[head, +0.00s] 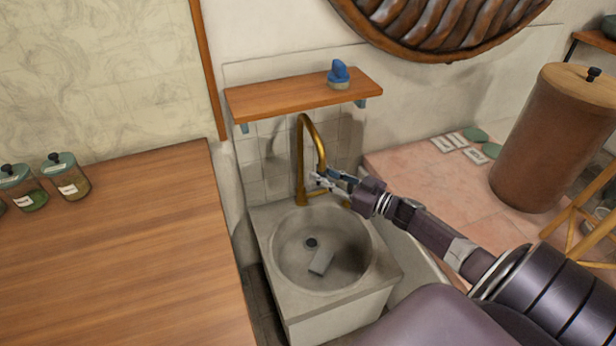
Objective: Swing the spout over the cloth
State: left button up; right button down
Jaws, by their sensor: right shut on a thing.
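The brass spout (301,150) rises at the back of the stone sink and arches over to the right. Its end comes down at my right gripper (318,180), which is shut on the spout near its tip. A small grey-green cloth (321,262) lies in the round basin, right of and below the dark drain. The spout's end is above the back part of the basin, behind the cloth. My left gripper is not in view.
The stone sink (284,308) stands between a wooden counter (120,270) with several jars and a pink tiled top (405,170). A wooden shelf (280,97) with a blue brush (338,74) hangs above the spout. A tall brown container (540,140) stands at the right.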

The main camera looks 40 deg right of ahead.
jog(key=shift+s+d, duration=0.15)
jog(key=shift+d, duration=0.7)
jog(key=c, duration=1.7)
grip_release()
jog(key=shift+d, duration=0.15)
jog(key=shift+s, duration=0.1)
jog(key=v, duration=1.2)
